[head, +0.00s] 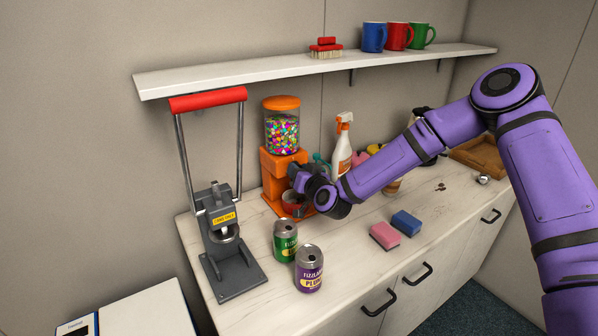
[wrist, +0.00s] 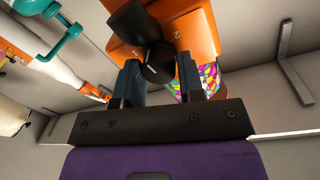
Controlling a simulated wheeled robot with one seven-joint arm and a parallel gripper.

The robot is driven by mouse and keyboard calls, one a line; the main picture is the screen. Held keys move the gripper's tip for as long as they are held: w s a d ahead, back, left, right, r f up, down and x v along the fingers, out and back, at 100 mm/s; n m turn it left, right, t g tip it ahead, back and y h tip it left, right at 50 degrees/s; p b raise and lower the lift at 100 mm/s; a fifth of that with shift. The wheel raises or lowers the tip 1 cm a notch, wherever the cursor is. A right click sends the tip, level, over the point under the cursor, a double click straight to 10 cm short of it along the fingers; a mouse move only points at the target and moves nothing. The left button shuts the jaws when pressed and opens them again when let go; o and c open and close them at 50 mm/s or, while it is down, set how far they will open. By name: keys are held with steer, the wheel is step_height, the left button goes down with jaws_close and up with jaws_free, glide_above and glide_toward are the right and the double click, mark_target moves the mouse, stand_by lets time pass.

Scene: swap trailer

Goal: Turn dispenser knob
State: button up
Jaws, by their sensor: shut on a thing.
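The orange dispenser (head: 271,181) stands on the counter against the back wall, with a clear jar of coloured candies (head: 283,134) and an orange lid on top. Its black knob (wrist: 158,62) sits between my gripper's fingers in the wrist view. My gripper (wrist: 160,82) is shut on the knob, one finger on each side. In the head view my gripper (head: 297,176) is at the dispenser's front, and my wrist hides the knob.
A green can (head: 285,241) and a purple can (head: 309,268) stand in front. A can crusher (head: 224,232) with a red handle is on the left. Pink (head: 384,235) and blue (head: 406,222) sponges lie to the right. A spray bottle (head: 342,150) stands behind my arm. A shelf (head: 240,75) runs above.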

stand_by(0.3)
steer(key=o, duration=0.9)
steer(key=v, duration=1.1)
steer(key=shift+w, duration=0.1)
